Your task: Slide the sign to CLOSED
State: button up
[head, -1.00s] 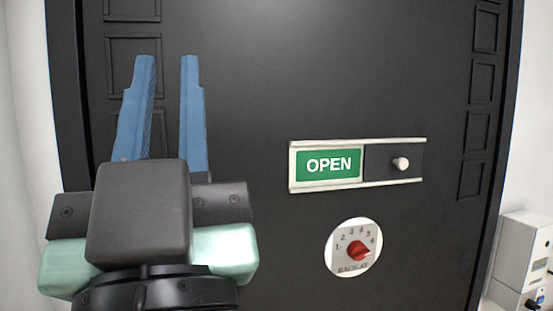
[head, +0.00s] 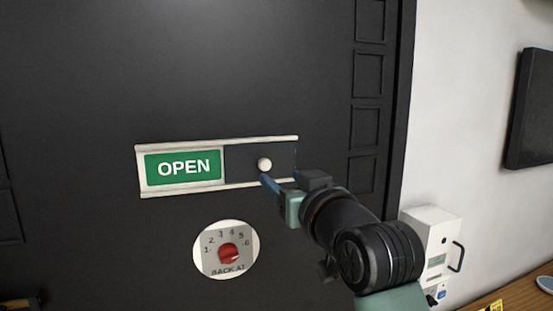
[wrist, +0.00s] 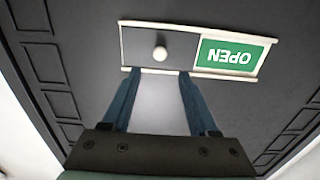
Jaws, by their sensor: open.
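The sliding sign (head: 183,168) on the dark door shows a green OPEN panel at the left of its pale frame. A dark slider with a round white knob (head: 264,164) covers the right part of the frame. My gripper (head: 280,181) is just below and right of the knob, in front of the door. In the wrist view, upside down, my open gripper (wrist: 156,73) has its two blue fingers on either side of the knob's line, with the knob (wrist: 160,53) just beyond the tips. The fingers hold nothing. The word CLOSED does not show.
A round BACK AT dial (head: 226,250) with a red pointer sits below the sign. A white box (head: 428,245) stands on a wooden counter (head: 520,300) at the right. A dark panel (head: 530,108) hangs on the right wall. The door above the sign is clear.

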aim_at(266, 164)
jog(key=p+x, duration=0.1)
jog(key=x, duration=0.2)
jog(key=p+x, duration=0.2)
jog(key=x, duration=0.2)
jog(key=shift+r, duration=0.2)
jog(key=shift+p+x, duration=0.35)
jog(key=shift+x, duration=0.6)
jog(key=shift+s+f, duration=0.1)
jog(key=shift+f, duration=0.05)
grip_shut()
